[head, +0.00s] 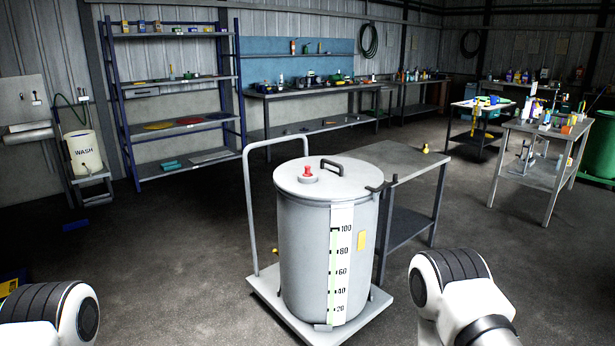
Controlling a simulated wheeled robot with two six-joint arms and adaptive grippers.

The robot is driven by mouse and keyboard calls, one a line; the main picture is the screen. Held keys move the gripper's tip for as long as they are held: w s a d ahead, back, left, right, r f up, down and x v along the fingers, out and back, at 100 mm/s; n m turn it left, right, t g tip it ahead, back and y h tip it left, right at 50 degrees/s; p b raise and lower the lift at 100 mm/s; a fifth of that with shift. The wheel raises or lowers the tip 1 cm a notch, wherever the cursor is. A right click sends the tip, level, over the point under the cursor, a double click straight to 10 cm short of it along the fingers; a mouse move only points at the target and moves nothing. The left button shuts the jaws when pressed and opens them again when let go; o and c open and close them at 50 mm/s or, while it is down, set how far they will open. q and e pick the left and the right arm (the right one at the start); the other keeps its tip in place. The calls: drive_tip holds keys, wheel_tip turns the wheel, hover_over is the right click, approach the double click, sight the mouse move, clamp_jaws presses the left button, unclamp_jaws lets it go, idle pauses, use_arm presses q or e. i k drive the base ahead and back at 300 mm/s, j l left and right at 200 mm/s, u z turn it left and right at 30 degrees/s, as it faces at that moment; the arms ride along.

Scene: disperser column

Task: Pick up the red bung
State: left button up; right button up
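The red bung (308,171) is small and stands upright in a round grey collar on top of the drum's lid (335,191). It is left of the lid's dark handle. The drum (301,255) is a large grey cylinder with a white and green level scale on its front. Parts of my two arms show at the bottom left and bottom right, well apart from the drum. Neither gripper shows in this view.
The drum stands on a pale trolley (262,285) with a tall hoop rail. A grey metal table (405,162) stands close behind it to the right, with a small yellow object (425,148). Shelving and benches line the back. The floor in front and left is mostly clear.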

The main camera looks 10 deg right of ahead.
sight(306, 173)
drive_tip(key=i+l+u, duration=0.1)
drive_tip(key=i+l, duration=0.4)
drive_tip(key=i+l+u, duration=0.1)
drive_tip(key=i+l, duration=0.4)
drive_tip(key=l, duration=0.15)
drive_tip(key=i+l+u, duration=0.1)
drive_tip(key=i+l, duration=0.35)
drive_tip(key=l, duration=0.15)
